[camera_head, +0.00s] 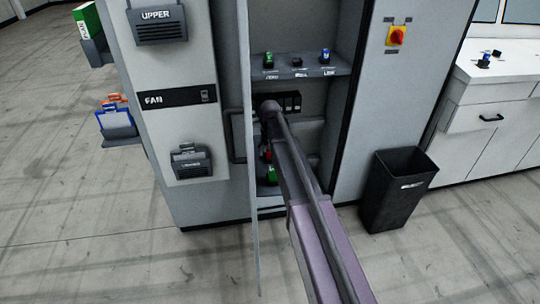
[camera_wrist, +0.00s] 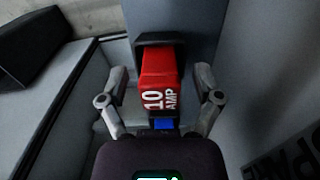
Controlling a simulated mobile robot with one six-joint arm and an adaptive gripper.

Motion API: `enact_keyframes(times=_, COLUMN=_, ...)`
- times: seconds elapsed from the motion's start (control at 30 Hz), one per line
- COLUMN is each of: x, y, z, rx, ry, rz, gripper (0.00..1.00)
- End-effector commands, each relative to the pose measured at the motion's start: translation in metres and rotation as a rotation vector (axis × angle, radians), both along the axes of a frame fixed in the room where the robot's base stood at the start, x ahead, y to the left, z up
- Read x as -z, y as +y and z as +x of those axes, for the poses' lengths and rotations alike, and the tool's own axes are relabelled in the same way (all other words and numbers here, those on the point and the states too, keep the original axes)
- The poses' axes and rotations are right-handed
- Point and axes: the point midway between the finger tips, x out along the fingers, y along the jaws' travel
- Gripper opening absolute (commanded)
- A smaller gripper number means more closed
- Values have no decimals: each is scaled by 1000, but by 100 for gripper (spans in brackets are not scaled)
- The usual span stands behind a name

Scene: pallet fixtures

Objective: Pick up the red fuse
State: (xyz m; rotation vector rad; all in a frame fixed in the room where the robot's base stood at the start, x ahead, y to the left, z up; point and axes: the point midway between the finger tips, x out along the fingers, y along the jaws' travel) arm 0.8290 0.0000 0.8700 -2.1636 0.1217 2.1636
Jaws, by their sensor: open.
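The red fuse (camera_wrist: 160,80), marked "10 AMP", is in the middle of the wrist view, its far end at a dark holder (camera_wrist: 157,40). My gripper (camera_wrist: 161,75) is open, with one finger on each side of the fuse. Gaps seem to show between the fingers and the fuse; I cannot tell whether either touches it. In the head view a small bit of red (camera_head: 267,155) shows inside the open cabinet beside my arm, which hides most of that area and my gripper.
The cabinet (camera_head: 205,105) has a shelf (camera_head: 300,72) with small parts above my arm. Its open door edge (camera_head: 254,220) stands left of the arm. A black bin (camera_head: 398,190) stands at the right. A green item (camera_head: 271,175) is low inside the cabinet.

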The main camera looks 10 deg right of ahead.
Motion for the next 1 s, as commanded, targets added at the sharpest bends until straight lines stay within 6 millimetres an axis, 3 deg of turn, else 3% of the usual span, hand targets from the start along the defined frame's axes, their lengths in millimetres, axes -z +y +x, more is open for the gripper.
enact_keyframes(times=0.27, x=0, y=0, z=0, rx=0, ry=0, rz=0, gripper=83)
enact_keyframes(times=0.5, x=0, y=0, z=0, rx=0, ry=0, rz=0, gripper=14)
enact_keyframes(times=0.57, x=0, y=0, z=0, rx=0, ry=0, rz=0, gripper=0)
enact_keyframes(times=1.0, x=-2, y=0, z=0, rx=0, ry=0, rz=0, gripper=0)
